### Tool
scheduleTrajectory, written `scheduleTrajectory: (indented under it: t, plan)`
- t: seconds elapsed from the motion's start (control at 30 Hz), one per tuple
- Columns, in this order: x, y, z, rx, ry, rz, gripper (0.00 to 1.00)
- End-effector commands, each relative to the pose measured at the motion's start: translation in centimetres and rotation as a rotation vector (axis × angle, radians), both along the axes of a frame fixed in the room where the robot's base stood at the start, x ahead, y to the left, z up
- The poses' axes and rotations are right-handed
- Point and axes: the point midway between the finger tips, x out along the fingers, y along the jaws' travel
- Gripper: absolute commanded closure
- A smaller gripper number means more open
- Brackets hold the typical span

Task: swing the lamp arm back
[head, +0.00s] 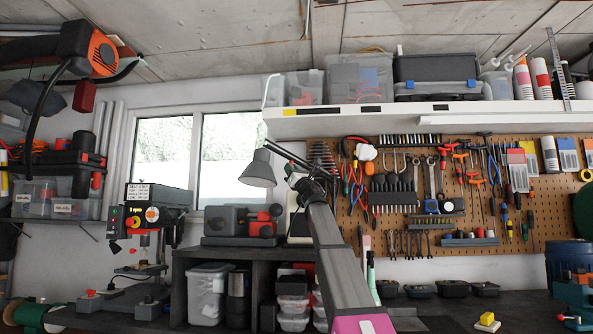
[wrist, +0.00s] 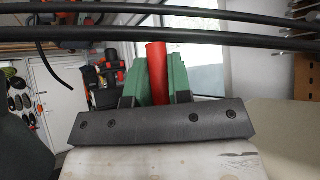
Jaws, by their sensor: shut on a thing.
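The lamp's grey shade (head: 257,168) hangs in front of the window in the head view, tilted downward. The thin dark lamp arm (head: 290,156) runs from the shade down to the right, toward the end of my own arm. In the wrist view two black parallel rods of the lamp arm (wrist: 200,36) cross the top of the picture. My gripper (wrist: 158,76) has green finger pads shut on a red upright handle (wrist: 156,60), close to the rods. Where the handle joins the lamp is not clear. In the head view my arm mostly hides the gripper and the lamp's base.
A pegboard of tools (head: 470,190) covers the right wall, under a loaded shelf (head: 380,120). A drill press (head: 148,225) stands at left. A grey and red machine (head: 240,222) stands on the cabinet below the window. An orange tool (head: 100,52) hangs upper left.

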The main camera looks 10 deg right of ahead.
Motion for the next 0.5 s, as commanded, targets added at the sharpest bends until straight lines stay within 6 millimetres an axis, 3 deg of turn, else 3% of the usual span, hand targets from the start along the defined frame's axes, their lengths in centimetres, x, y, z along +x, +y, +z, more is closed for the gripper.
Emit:
scheduleTrajectory:
  t: [0.37,0.4,0.43,0.5]
  plan:
    - [0.09,0.08,0.04,0.001,-0.001,0.001,1.00]
    - [0.08,0.08,0.04,0.001,-0.001,0.001,0.68]
    - [0.09,0.07,0.04,0.001,-0.001,0.001,0.58]
    - [0.09,0.06,0.04,0.001,-0.001,0.001,0.56]
